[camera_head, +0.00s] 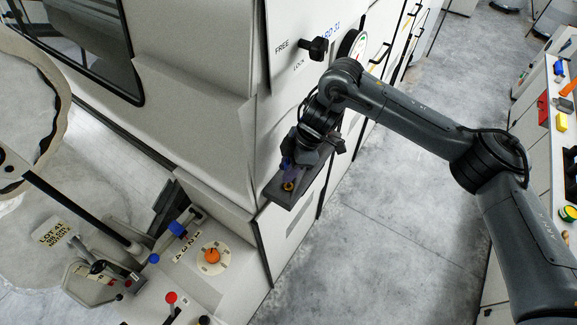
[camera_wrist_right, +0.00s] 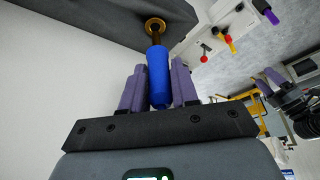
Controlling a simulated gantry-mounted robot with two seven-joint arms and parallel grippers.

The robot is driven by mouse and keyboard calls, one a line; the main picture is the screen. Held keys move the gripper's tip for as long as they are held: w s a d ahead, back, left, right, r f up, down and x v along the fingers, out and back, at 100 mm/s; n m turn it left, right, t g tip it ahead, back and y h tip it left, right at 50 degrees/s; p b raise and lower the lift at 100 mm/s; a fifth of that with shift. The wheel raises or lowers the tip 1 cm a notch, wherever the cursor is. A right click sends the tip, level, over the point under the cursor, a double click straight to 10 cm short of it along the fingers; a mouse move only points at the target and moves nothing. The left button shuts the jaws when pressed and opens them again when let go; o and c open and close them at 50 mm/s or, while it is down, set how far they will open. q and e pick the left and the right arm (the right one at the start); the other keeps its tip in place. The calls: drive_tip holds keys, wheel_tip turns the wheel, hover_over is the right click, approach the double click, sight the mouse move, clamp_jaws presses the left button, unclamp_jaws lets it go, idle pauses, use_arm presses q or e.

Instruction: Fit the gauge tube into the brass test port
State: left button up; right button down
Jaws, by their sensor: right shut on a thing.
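My right gripper (camera_head: 288,170) is beside the machine's corner, at a dark grey shelf (camera_head: 272,193). In the right wrist view its two purple fingers (camera_wrist_right: 159,88) are shut on the blue gauge tube (camera_wrist_right: 160,72), which points away from the palm. The brass test port (camera_wrist_right: 155,27) is a ring on the underside or face of the dark grey shelf, straight ahead of the tube's far end. In the head view the port (camera_head: 288,186) shows just below the fingers. The tube's end and the port meet or overlap in view; I cannot tell whether it is inside. My left gripper is not in view.
The pale machine cabinet (camera_head: 200,60) stands close to the left of the gripper, with a black knob (camera_head: 318,46) above. A control panel with an orange knob (camera_head: 212,255) is at lower left. The grey floor (camera_head: 390,200) to the right is clear. A cluttered bench (camera_head: 562,120) is at far right.

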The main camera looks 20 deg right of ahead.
idle(0.5)
drive_tip(key=shift+p, duration=0.35)
idle(0.4)
idle(0.3)
idle(0.4)
drive_tip(key=shift+f, duration=0.75)
drive_tip(key=shift+f+b, duration=0.35)
drive_tip(key=shift+f, duration=0.45)
drive_tip(key=shift+f+b, duration=0.3)
drive_tip(key=shift+f, duration=0.4)
drive_tip(key=c, duration=0.8)
unclamp_jaws()
